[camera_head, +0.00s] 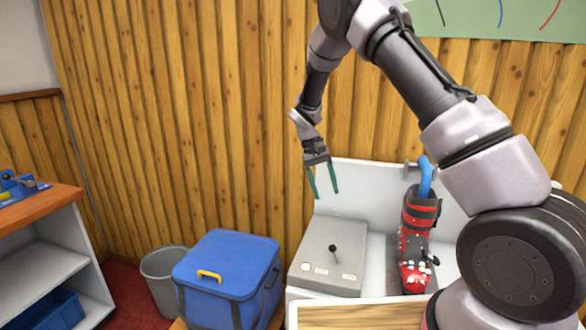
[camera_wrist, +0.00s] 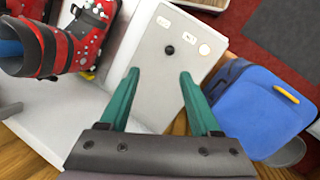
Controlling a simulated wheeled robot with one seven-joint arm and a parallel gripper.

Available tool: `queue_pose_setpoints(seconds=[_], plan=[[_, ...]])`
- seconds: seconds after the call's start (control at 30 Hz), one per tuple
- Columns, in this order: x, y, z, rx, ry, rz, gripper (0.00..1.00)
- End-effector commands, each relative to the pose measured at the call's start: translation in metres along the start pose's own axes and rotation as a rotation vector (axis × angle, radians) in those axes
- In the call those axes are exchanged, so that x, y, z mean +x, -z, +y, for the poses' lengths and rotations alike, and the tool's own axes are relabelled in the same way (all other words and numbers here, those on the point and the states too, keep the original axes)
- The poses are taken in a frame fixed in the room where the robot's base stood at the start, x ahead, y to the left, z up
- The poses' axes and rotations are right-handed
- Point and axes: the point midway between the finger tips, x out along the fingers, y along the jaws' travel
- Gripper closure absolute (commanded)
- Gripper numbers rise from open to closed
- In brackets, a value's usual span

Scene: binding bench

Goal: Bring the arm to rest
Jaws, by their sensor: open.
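My gripper (camera_head: 324,180) hangs in the air with its two green fingers apart and nothing between them. It points downward above a grey control box (camera_head: 318,262) that has a black lever (camera_head: 334,250) on top. The wrist view shows my gripper (camera_wrist: 160,85) open, with the grey box (camera_wrist: 155,85) and its lever's black knob (camera_wrist: 170,50) beyond the fingertips. My fingers look clear of the box. My arm is bent, rising from the right and coming down toward the middle.
A red ski boot (camera_head: 416,240) stands right of the box, with a blue pipe-like part (camera_head: 426,176) at its top. A blue cooler bag (camera_head: 226,268) and a grey bin (camera_head: 160,275) are left. A shelf unit (camera_head: 50,255) stands far left. A wood-plank wall (camera_head: 200,120) is behind.

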Motion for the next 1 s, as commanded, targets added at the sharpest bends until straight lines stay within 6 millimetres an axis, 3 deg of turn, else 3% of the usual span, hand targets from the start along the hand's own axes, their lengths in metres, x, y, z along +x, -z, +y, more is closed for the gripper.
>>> queue_pose_setpoints(seconds=[0.03,0.2,0.5,0.73,1.0], plan=[[-0.024,-0.010,0.015,0.027,0.046,0.028,0.36],[-0.083,-0.047,0.055,0.104,0.177,0.114,0.36],[-0.162,-0.133,0.117,0.228,0.365,0.294,0.36],[-0.195,-0.209,0.152,0.320,0.470,0.450,0.36],[-0.205,-0.295,0.172,0.422,0.545,0.646,0.36]])
